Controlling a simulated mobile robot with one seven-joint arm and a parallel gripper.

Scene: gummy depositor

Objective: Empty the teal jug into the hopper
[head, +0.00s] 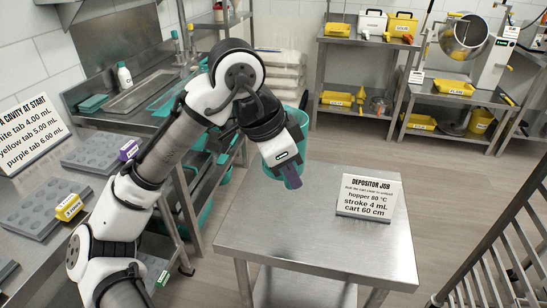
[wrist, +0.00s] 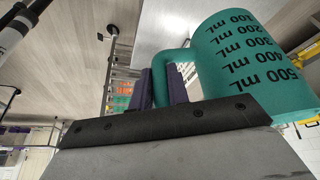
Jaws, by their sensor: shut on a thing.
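The teal jug (head: 301,119) is held up over the far edge of the steel cart in the head view, partly hidden behind my gripper (head: 291,178). In the wrist view the jug (wrist: 250,62) is large at the upper right, with black volume marks. Its handle (wrist: 172,55) passes between the purple fingers of my gripper (wrist: 163,88), which are shut on it. The jug's mouth and contents are hidden, and its exact tilt cannot be told. I cannot make out the hopper in either view.
The steel cart (head: 280,235) is bare except for a depositor job sign (head: 369,195). At left, a bench (head: 28,265) holds grey moulds (head: 100,151) and small coloured tabs. Steel shelves (head: 364,72) with yellow trays stand at the back. A dark rack (head: 510,235) stands at right.

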